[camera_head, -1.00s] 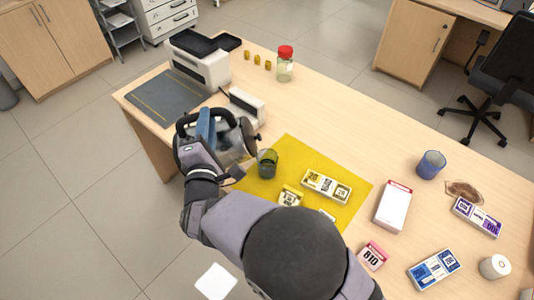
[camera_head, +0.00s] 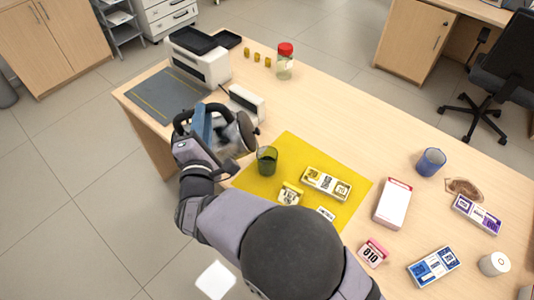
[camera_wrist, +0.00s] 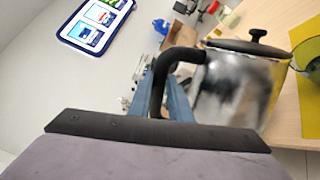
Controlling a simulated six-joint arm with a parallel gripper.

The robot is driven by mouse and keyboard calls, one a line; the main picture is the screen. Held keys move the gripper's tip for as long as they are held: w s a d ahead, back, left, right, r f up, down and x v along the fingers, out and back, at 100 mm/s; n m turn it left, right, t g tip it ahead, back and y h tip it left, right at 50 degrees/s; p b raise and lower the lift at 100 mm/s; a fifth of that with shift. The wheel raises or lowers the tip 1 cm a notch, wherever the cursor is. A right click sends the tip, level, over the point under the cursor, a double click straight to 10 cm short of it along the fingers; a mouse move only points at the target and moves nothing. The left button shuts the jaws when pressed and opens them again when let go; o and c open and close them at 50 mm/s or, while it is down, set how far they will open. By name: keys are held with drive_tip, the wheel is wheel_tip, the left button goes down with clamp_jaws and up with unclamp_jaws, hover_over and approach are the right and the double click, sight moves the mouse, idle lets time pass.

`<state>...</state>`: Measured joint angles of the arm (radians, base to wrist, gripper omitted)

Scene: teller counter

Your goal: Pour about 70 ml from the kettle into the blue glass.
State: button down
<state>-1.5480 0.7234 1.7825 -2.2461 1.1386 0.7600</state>
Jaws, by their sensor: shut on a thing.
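My gripper (camera_head: 203,123) is shut on the black handle of the metal kettle (camera_head: 227,139), holding it over the table's left front part. In the wrist view, the blue fingers (camera_wrist: 166,98) are at the handle and the kettle's shiny body (camera_wrist: 235,88) is beside them. In the head view the kettle looks tilted, its dark lid facing right. Its spout is hard to make out and I see no stream. A blue glass (camera_head: 430,164) stands upright at the right, far from the kettle. A green glass (camera_head: 267,162) stands on the yellow mat (camera_head: 345,212), just right of the kettle.
Label boxes lie on the mat and to its right, with a white box (camera_head: 393,203) near the blue glass. A red-lidded jar (camera_head: 285,62), a printer-like machine (camera_head: 199,60) and a small white device (camera_head: 247,102) stand at the back left.

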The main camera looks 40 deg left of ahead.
sight(175, 118)
drive_tip(key=shift+a+r, duration=0.1)
drive_tip(key=shift+r, duration=0.25)
idle(0.3)
drive_tip(key=shift+s+a+r+n, duration=0.3)
drive_tip(key=shift+s+a+n, duration=0.25)
drive_tip(key=shift+n, duration=0.05)
drive_tip(key=shift+s+a+r+n, duration=0.3)
drive_tip(key=shift+s+a+n, duration=0.25)
drive_tip(key=shift+n, duration=0.05)
drive_tip(key=shift+s+a+f+n, duration=0.25)
drive_tip(key=shift+s+a+n, duration=0.5)
drive_tip(key=shift+n, duration=0.25)
drive_tip(key=shift+s+a+f+n+b, duration=0.3)
drive_tip(key=shift+s+a+f+n, duration=0.2)
drive_tip(key=shift+n, duration=0.2)
drive_tip(key=s+a+f+n+b, duration=0.3)
drive_tip(key=s+a+f+n, duration=0.2)
drive_tip(key=f+n, duration=0.2)
drive_tip(key=shift+a+f+n, duration=0.2)
drive_tip(key=shift+n, duration=0.2)
